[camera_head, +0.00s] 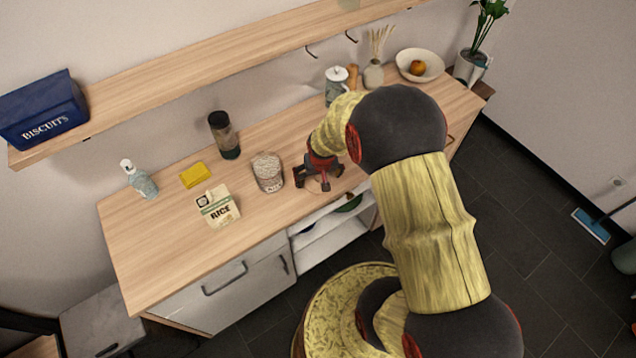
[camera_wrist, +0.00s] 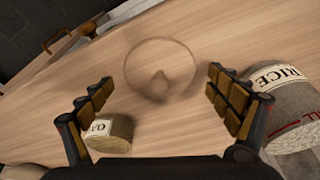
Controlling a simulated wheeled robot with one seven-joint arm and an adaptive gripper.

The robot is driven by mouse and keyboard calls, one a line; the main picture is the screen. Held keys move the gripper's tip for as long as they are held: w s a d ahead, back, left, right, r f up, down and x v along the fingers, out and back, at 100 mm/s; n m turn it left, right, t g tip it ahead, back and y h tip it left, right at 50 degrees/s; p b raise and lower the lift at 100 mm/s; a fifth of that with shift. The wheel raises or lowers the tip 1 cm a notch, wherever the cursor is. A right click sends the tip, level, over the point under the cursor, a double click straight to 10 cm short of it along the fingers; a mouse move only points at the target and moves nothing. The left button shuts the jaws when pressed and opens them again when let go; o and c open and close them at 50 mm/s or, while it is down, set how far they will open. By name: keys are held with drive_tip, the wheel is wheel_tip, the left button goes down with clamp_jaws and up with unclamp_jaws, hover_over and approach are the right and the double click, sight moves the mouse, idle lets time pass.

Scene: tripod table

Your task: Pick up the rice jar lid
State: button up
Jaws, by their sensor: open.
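The rice jar lid (camera_wrist: 160,72) is a clear glass disc with a small knob, flat on the wooden counter in the wrist view. In the head view I cannot make it out clearly beside my gripper. My gripper (camera_head: 320,179) is open and points down at the counter, just right of the rice jar (camera_head: 267,173). In the wrist view the lid lies between and beyond the fingertips of my gripper (camera_wrist: 161,82), with nothing held. The jar, full of pale grains and labelled RICE, also shows at the right in the wrist view (camera_wrist: 285,110), close beside the right finger.
A small tan labelled object (camera_wrist: 108,134) lies by the left finger. A rice packet (camera_head: 219,208), yellow block (camera_head: 195,175), dark-topped jar (camera_head: 223,135) and soap bottle (camera_head: 140,180) stand left on the counter (camera_head: 160,260). A lidded jar (camera_head: 335,85) and bowl (camera_head: 420,66) stand behind.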

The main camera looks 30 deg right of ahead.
drive_tip(key=shift+w+f, duration=0.1)
drive_tip(key=shift+f, duration=0.1)
drive_tip(key=shift+c, duration=0.9)
drive_tip(key=c, duration=1)
